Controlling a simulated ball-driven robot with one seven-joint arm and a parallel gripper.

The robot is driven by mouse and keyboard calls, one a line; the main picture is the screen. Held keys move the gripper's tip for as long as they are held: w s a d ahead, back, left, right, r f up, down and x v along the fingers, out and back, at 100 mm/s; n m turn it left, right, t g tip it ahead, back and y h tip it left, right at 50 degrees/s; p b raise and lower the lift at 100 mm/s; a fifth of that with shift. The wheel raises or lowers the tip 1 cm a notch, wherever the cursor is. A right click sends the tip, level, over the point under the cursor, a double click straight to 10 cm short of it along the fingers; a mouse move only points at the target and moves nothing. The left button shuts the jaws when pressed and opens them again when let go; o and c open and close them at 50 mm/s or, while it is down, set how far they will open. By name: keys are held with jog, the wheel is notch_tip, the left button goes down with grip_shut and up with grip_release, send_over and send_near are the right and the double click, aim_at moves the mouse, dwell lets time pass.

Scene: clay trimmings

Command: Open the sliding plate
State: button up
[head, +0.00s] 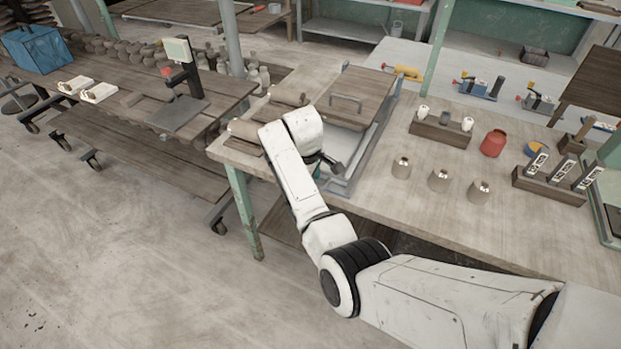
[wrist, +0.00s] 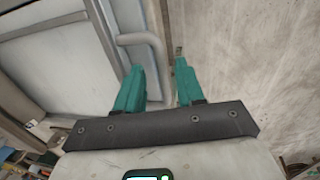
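The sliding plate (head: 367,90) is a flat brown wooden-looking board with a raised bar handle (head: 346,103), lying within a grey metal frame (head: 377,135) on the workbench. My gripper (head: 317,173) is at the frame's near end, left of its corner, apart from the raised handle; my arm hides part of this area. In the wrist view my gripper (wrist: 159,66) shows two teal fingers spread apart. A bent grey bar (wrist: 145,40) runs down into the gap between them; I cannot tell whether either finger touches it. A pale panel (wrist: 50,55) with a grey rim is beside it.
Clay rolls (head: 246,130) lie left of my gripper on the workbench (head: 420,210). Small pots (head: 439,180), a red jar (head: 493,143) and a wooden block with white pieces (head: 441,129) stand to the right. Open floor (head: 130,250) is at left.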

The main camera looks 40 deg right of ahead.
notch_tip(320, 180, up, 10)
jog(key=a, duration=0.2)
jog(key=shift+s+r+b, duration=0.25)
jog(key=shift+s+b, duration=0.05)
jog(key=shift+b, duration=0.1)
